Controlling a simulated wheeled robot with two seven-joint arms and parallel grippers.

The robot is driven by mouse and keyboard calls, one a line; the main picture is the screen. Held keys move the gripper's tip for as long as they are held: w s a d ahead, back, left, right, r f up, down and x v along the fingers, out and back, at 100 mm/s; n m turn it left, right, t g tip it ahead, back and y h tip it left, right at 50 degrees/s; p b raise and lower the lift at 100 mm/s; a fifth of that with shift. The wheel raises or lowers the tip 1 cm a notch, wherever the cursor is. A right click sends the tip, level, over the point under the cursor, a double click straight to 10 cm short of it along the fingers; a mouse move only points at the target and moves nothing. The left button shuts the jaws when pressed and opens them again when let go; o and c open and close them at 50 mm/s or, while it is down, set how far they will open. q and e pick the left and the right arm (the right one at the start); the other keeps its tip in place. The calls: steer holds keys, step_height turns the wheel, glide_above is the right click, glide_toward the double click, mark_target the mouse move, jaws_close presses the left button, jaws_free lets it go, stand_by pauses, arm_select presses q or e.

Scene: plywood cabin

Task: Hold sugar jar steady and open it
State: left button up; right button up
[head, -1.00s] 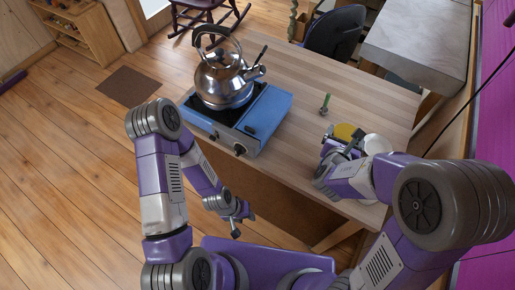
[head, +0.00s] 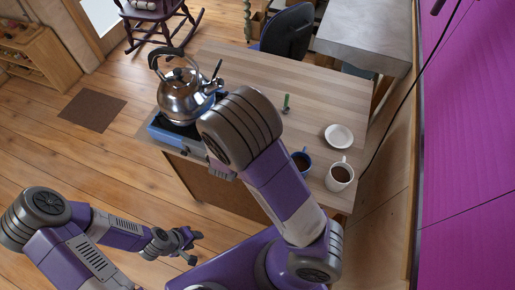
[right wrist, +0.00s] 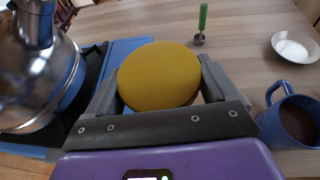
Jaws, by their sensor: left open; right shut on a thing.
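The sugar jar shows in the right wrist view as a round mustard-yellow lid (right wrist: 160,74). It sits between the two fingers of my right gripper (right wrist: 158,90), which is shut on it. The jar's body is mostly hidden under the lid, and the lid looks to be on. In the head view my right arm covers both the jar and the right gripper. My left gripper (head: 190,246) is open and empty, low in front of the table and away from the jar.
A steel kettle (head: 184,97) stands on the blue stove (head: 163,134) at the table's left. A blue mug (head: 306,168), white mug (head: 340,174), white dish (head: 339,136) and green-handled utensil (head: 286,102) are on the table (head: 320,95). The table's back is clear.

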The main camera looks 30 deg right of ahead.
steer(key=s+d+m+g+h+p, duration=0.1)
steer(key=m, duration=0.1)
steer(key=s+d+m+g+h+p, duration=0.1)
steer(key=g+p, duration=0.1)
steer(key=shift+s+d+m+g+h, duration=0.2)
steer(key=shift+d+m+g+h, duration=0.1)
steer(key=shift+d+m+h, duration=0.1)
steer(key=shift+m+g+h, duration=0.3)
steer(key=shift+m+g, duration=0.2)
steer(key=shift+s+d+f+p, duration=0.1)
steer(key=shift+s+f+p, duration=0.05)
steer(key=shift+f, duration=1.65)
steer(key=shift+s+d+f+p, duration=0.1)
steer(key=shift+f+p, duration=0.1)
steer(key=shift+f, duration=1.55)
steer(key=shift+s+d+f+p, duration=0.1)
steer(key=shift+s+f+p, duration=0.05)
steer(key=shift+f, duration=1.65)
arm_select(q)
step_height(320, 180, up, 5)
steer(key=shift+r, duration=0.15)
arm_select(e)
steer(key=shift+f, duration=0.15)
steer(key=o, duration=1.9)
steer(key=shift+a, duration=0.1)
steer(key=shift+c, duration=0.2)
